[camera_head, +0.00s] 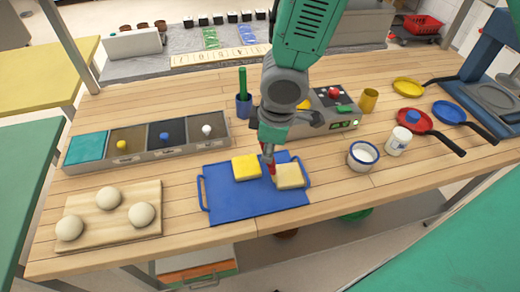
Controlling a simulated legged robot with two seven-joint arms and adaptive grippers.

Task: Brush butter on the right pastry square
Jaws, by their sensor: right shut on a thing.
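The right pastry square (290,176) is pale and lies near the right edge of the blue tray (225,205). A brighter yellow pastry square (246,167) lies to its left on the same tray. My right gripper (268,145) reaches down over the tray and is shut on a slim red tool (271,170), which looks like the brush. The tool's lower end is beside the left edge of the right square; I cannot tell whether it touches. The gripper's fingers are small and partly hidden by the arm. My left gripper is not in view.
A board with dough balls (142,214) is at the left. A blue-rimmed bowl (363,157), a white jar (398,141) and pans (430,122) are at the right. The table front is clear.

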